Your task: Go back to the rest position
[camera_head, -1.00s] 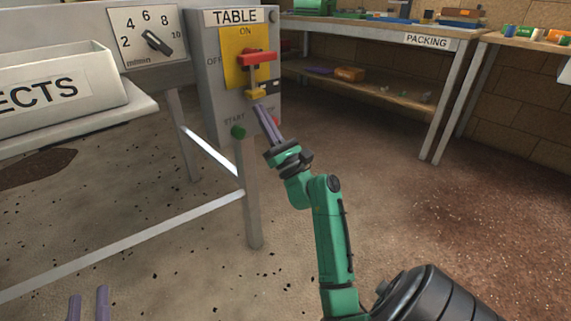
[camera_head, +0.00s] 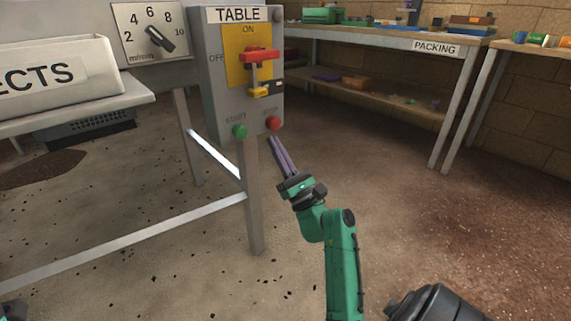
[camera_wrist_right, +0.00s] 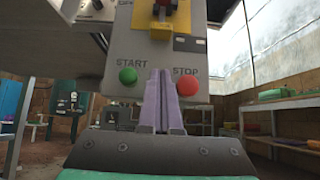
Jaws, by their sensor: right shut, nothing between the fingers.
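My right gripper (camera_head: 274,140) is shut and empty. Its purple fingers point up and left, in front of the lower right of the grey control box (camera_head: 222,104) labelled TABLE. The wrist view shows the fingers (camera_wrist_right: 160,76) together between the green START button (camera_wrist_right: 127,75) and the red STOP button (camera_wrist_right: 188,86). In the head view the green button (camera_head: 239,131) and red button (camera_head: 274,123) both show clear of the fingers. A red handle (camera_head: 257,56) sits on the box's yellow plate, near ON. My left gripper's fingers do not show.
The control box stands on a grey table leg (camera_head: 253,215) close left of my right gripper. A dial (camera_head: 150,40) and a white labelled bin (camera_head: 60,75) are further left. The PACKING table (camera_head: 370,38) is behind at right. The floor between is open.

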